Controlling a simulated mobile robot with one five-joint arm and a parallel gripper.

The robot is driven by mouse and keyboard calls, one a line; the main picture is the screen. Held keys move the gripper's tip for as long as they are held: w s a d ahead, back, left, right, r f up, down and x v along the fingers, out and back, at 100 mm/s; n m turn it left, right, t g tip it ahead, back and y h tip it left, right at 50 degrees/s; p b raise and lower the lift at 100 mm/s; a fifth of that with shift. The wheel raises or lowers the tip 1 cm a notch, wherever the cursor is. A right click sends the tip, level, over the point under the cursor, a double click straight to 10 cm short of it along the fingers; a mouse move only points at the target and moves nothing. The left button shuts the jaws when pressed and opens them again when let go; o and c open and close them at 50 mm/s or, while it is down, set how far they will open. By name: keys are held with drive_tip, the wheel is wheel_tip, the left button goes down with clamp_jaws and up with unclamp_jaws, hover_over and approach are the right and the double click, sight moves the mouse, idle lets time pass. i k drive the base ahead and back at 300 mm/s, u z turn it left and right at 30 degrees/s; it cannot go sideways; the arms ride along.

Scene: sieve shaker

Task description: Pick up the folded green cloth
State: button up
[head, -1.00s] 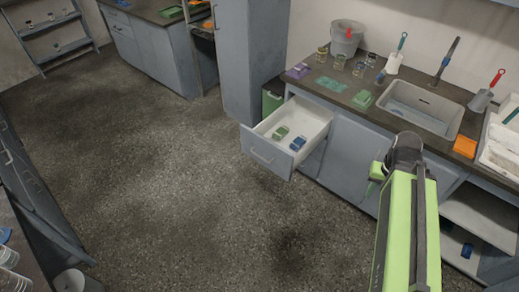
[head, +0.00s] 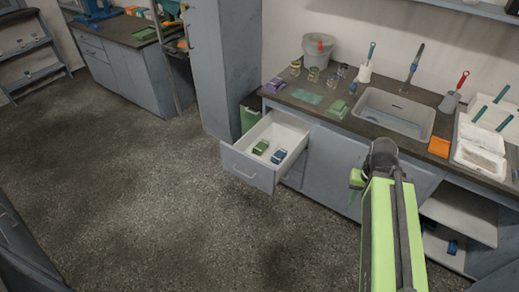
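A small folded green cloth-like block (head: 336,110) lies on the dark counter, left of the sink. Another small green folded thing (head: 261,147) lies in the open drawer, beside a dark blue one (head: 279,156). I cannot tell for certain which of the two green things is the cloth. My green arm rises at the lower right, in front of the cabinets and right of the drawer. Its dark joint shows below the sink, with a small green part to its left. My gripper's fingers cannot be made out; nothing held is visible.
The open drawer (head: 247,170) juts out over the floor. The counter (head: 345,121) also bears a flat green sheet (head: 307,96), a purple block (head: 275,85), several jars, a grey bucket (head: 318,47), a sink (head: 395,113) and an orange block (head: 439,147). The floor (head: 140,190) on the left is clear.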

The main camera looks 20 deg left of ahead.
sight(263, 145)
drive_tip(key=z, duration=0.05)
drive_tip(key=k, duration=0.65)
drive_tip(key=u, duration=0.8)
drive_tip(key=i, duration=1.25)
drive_tip(key=u, duration=0.95)
drive_tip(key=i, duration=1.35)
drive_tip(key=u, duration=0.1)
